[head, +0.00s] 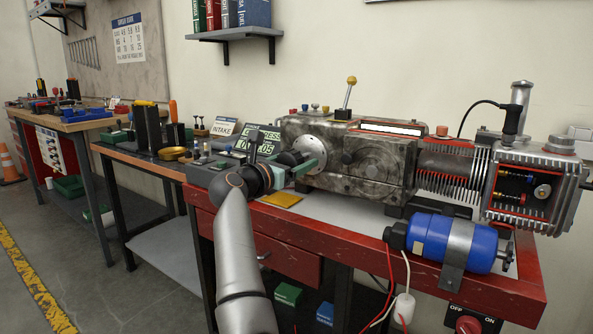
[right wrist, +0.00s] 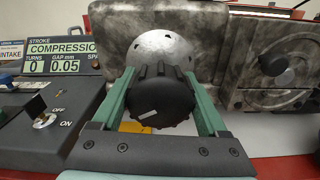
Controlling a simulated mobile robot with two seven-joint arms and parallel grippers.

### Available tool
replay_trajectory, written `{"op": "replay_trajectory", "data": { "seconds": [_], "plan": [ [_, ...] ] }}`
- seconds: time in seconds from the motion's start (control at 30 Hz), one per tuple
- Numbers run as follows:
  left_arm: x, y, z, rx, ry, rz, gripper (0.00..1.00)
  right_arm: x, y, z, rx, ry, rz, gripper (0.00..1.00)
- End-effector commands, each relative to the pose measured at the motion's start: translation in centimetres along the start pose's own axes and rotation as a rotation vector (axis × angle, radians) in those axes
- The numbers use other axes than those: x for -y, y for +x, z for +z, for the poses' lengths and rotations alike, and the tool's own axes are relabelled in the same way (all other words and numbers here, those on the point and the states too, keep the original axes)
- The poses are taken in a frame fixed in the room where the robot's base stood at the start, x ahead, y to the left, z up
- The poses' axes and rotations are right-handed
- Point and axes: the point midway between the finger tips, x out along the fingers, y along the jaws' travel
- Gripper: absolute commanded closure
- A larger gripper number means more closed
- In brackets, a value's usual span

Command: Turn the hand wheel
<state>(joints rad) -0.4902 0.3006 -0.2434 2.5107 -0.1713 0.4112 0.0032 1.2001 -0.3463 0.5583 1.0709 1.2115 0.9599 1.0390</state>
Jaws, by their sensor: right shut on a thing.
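The hand wheel (right wrist: 160,98) is a black, ribbed knob in front of a silver round flange (right wrist: 160,48) on the grey engine block. My right gripper (right wrist: 160,90) has its two green fingers on either side of the wheel and is shut on it. In the head view my right gripper (head: 297,170) reaches the wheel from the left, at the block's left end; the wheel (head: 289,158) is partly hidden there by the gripper. My left gripper is not in view.
A display box (right wrist: 52,62) left of the wheel reads COMPRESSION, turns 0, gap 0.05. A key switch (right wrist: 43,119) marked OFF and ON sits below it. A blue motor (head: 455,242) is at the red bench's front right. A yellow plate (head: 282,199) lies below the wheel.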

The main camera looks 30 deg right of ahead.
Motion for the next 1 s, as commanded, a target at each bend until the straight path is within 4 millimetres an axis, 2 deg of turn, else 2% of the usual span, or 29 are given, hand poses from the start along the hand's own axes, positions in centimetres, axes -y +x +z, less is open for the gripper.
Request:
{"op": "replay_trajectory", "data": {
  "seconds": [0.2,0.5,1.0],
  "plan": [
    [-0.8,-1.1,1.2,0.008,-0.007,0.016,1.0,0.0,0.0,-0.1,0.004,0.196,0.001,0.79],
    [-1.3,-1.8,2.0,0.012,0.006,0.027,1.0,0.0,0.0,0.0,0.003,0.396,0.001,0.79],
    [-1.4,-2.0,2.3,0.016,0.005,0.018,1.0,0.0,0.0,0.2,0.003,0.506,0.001,0.79]
  ]
}}
